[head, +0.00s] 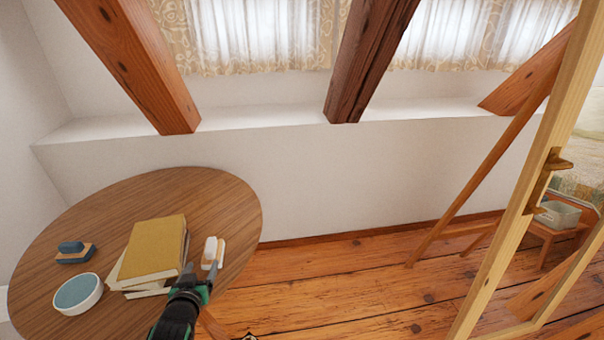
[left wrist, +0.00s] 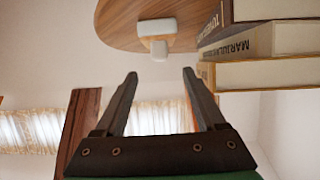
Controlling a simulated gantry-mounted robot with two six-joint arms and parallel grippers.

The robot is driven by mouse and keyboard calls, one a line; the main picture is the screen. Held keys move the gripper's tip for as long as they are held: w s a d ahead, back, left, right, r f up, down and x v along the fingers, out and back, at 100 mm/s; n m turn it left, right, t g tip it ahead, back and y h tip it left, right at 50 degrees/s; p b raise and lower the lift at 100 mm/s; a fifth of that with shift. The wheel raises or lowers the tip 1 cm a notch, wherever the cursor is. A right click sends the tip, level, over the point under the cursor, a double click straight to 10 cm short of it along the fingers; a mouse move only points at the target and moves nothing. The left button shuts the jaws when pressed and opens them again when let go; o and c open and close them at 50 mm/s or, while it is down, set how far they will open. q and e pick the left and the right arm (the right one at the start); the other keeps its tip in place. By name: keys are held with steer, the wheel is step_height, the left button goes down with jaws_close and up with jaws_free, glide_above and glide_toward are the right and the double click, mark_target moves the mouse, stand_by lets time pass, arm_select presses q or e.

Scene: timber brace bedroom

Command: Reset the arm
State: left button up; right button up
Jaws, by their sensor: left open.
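My left gripper (head: 199,281) is at the near right edge of the round wooden table (head: 215,190), beside a stack of books (head: 155,248) with a yellow cover on top. Its fingers are apart with nothing between them, as the left wrist view (left wrist: 160,75) also shows. A white-topped brush or block (head: 211,252) lies on the table just beyond the fingertips. It also shows in the left wrist view (left wrist: 156,27), past the fingers and apart from them. My right gripper is not in view.
A blue-and-white bowl (head: 78,293) and a blue brush (head: 74,252) are on the table's left side. The plank floor (head: 340,275) between is clear.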

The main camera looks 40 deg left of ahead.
arm_select(q)
steer(key=w+d+r+m+t+h, duration=0.1)
steer(key=w+d+r+t, duration=0.3)
steer(key=r, duration=0.5)
steer(key=w+d+r+m+t+h, duration=0.1)
steer(key=w+d+r+t, duration=0.1)
steer(key=w+d+r, duration=0.4)
steer(key=w+d+r+m+t+h, duration=0.1)
steer(key=w+d+r+t, duration=0.1)
steer(key=d+r, duration=0.65)
steer(key=s+d+r+m+t+h, duration=0.2)
steer(key=s+d+r+t, duration=0.15)
steer(key=r, duration=0.55)
steer(key=s+d+r+m+t+h, duration=0.1)
steer(key=s+d+r+t+h, duration=0.3)
steer(key=r, duration=0.6)
steer(key=s+d+r+m+t+h, duration=0.1)
steer(key=s+d+r+m+t, duration=0.1)
steer(key=s+d+r, duration=0.55)
step_height(320, 180, up, 33)
steer(key=w+a+m+h+p, duration=0.1)
steer(key=a+p, duration=0.1)
steer(key=p, duration=2.9)
steer(key=shift+a+m+h, duration=0.25)
steer(key=shift+m+h, duration=0.05)
steer(key=shift+m, duration=0.1)
